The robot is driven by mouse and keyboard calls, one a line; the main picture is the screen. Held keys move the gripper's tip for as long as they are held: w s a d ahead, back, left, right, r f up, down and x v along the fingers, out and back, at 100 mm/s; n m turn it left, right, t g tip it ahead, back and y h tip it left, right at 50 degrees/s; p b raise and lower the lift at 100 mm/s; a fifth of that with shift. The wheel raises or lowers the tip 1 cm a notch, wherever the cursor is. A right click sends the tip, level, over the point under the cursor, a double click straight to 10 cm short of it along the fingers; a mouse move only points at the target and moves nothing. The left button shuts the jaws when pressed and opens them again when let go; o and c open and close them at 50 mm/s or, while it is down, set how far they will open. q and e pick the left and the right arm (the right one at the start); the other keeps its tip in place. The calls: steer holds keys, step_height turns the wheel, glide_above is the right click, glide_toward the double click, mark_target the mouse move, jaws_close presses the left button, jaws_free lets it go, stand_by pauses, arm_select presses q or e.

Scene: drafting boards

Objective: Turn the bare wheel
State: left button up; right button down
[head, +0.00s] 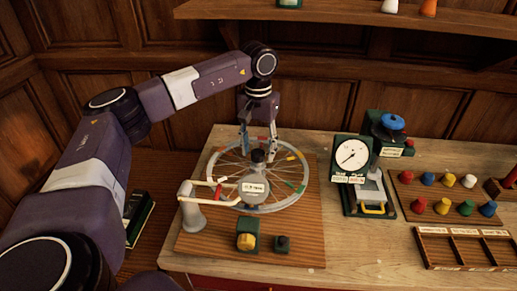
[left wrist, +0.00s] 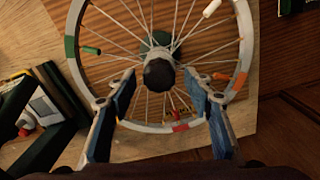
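The bare wheel (head: 291,203) is a spoked metal rim with coloured marks, lying flat over a wooden board (head: 305,240). Its dark hub (head: 257,156) also shows in the left wrist view (left wrist: 159,74). My left gripper (head: 258,148) points down over the far part of the wheel. In the left wrist view its two blue-padded fingers (left wrist: 160,90) are spread apart, with spokes and a red-marked piece of rim (left wrist: 180,127) showing between them. Nothing is held between the fingers. I cannot tell whether a fingertip touches the wheel. My right gripper is not in view.
A white bent arm on a grey post (head: 192,216) reaches over the wheel's near left. A yellow knob (head: 246,241) sits in front. A dial gauge (head: 352,155), a blue-topped device (head: 392,123), coloured pegs (head: 444,206) and a divided tray (head: 428,251) stand to the right.

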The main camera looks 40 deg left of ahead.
arm_select(q)
steer(key=shift+r, duration=0.15)
step_height(320, 180, up, 12)
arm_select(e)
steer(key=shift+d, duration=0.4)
arm_select(q)
steer(key=shift+f, duration=0.25)
stand_by(0.3)
